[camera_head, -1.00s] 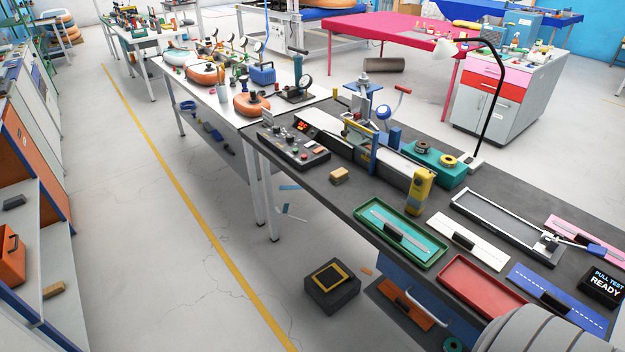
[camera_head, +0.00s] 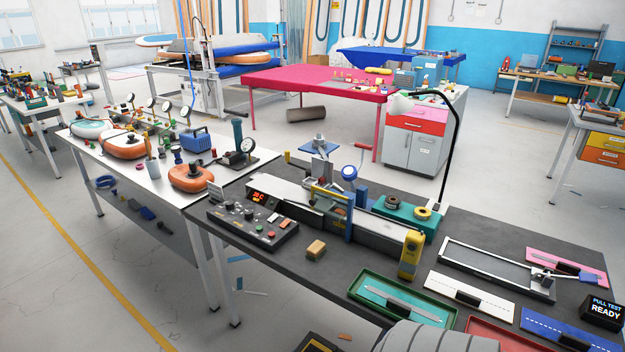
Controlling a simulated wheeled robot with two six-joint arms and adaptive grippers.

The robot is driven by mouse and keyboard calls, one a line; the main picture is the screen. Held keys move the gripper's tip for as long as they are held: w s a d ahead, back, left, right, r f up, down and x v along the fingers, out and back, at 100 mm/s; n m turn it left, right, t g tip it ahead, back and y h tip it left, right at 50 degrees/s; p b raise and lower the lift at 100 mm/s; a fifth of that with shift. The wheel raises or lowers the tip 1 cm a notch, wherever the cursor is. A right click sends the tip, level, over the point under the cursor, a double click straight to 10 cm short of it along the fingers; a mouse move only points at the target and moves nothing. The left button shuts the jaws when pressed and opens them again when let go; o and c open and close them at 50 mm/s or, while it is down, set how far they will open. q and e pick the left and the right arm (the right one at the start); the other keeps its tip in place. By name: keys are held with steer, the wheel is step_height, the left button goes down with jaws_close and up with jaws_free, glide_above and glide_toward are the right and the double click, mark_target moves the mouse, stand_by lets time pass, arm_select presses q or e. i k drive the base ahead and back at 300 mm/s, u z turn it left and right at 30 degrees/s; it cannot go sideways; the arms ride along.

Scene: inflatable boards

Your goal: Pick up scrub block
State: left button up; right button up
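A small tan block (camera_head: 316,249), which looks like the scrub block, lies on the dark workbench top (camera_head: 275,266) near its front edge. It sits just right of the control panel with knobs and a red display (camera_head: 252,222). Nothing covers or touches it from above. Neither of my grippers is in view. A pale grey ribbed rounded shape at the bottom edge, apparently part of my own arm, hides some of the bench front.
A green tray (camera_head: 402,302), a white strip board (camera_head: 470,296) and a yellow handheld device (camera_head: 411,254) are to the right. A clamp machine stands behind the block. A white table (camera_head: 150,178) with gauges adjoins at left. Open floor (camera_head: 70,270) lies front left.

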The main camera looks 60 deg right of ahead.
mark_target(314, 251)
steer(key=z, duration=0.55)
steer(key=i, duration=0.6)
steer(key=z, duration=0.7)
